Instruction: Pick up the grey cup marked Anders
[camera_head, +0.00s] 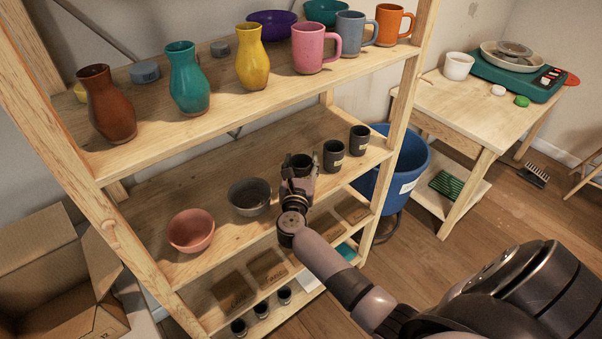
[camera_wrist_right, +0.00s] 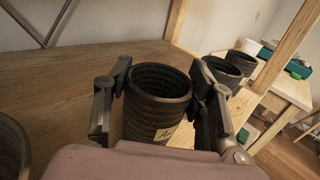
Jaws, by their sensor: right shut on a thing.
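A dark grey ribbed cup (camera_wrist_right: 157,112) stands upright between the fingers of my right gripper (camera_wrist_right: 160,90) in the wrist view. Its pale label shows writing that starts with "A"; the rest is hard to read. In the head view the same cup (camera_head: 301,159) shows at the middle shelf, partly hidden by my right gripper (camera_head: 299,178). The gripper is shut on the cup's sides. I cannot tell whether the cup touches the shelf. My left gripper is not in view.
Two similar dark cups (camera_head: 333,156) (camera_head: 359,140) stand to the right on the middle shelf (camera_head: 180,195). A grey bowl (camera_head: 249,197) and a pink bowl (camera_head: 191,231) stand to the left. The upper shelf holds vases and mugs (camera_head: 314,47) above. A blue bin (camera_head: 400,168) stands right.

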